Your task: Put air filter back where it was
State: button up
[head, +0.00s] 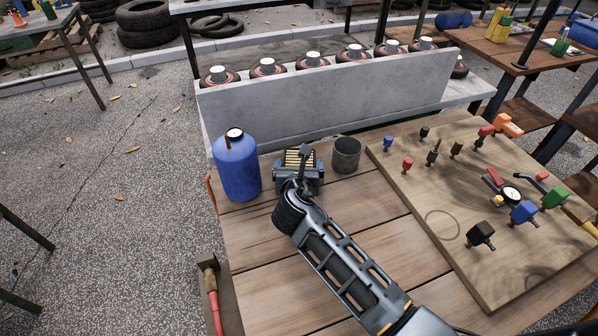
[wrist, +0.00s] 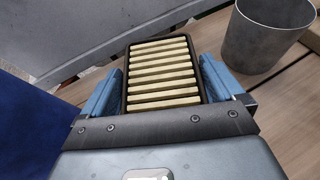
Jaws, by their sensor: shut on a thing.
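The air filter (head: 300,158), a dark-framed block with pale yellow slats, is near the table's back edge. It stands between the blue tank and the metal cup. My gripper (head: 299,172) is shut on it, with a blue-grey finger on each side. The wrist view shows the filter (wrist: 163,72) upright between the fingers of my gripper (wrist: 161,85), slats facing the camera. I cannot tell whether its underside touches the table, because my gripper and arm hide its lower part.
A blue tank (head: 237,165) with a gauge stands close left, and a grey metal cup (head: 346,155) close right. A tilted wooden board (head: 400,178) with several fittings fills the right side. A concrete-grey wall (head: 330,95) stands behind. The wooden table (head: 255,240) is clear in front left.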

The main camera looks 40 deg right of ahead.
jog(key=shift+f, duration=0.85)
jog(key=shift+f, duration=0.1)
jog(key=o, duration=0.8)
jog(key=shift+a, duration=0.1)
jog(key=v, duration=1.2)
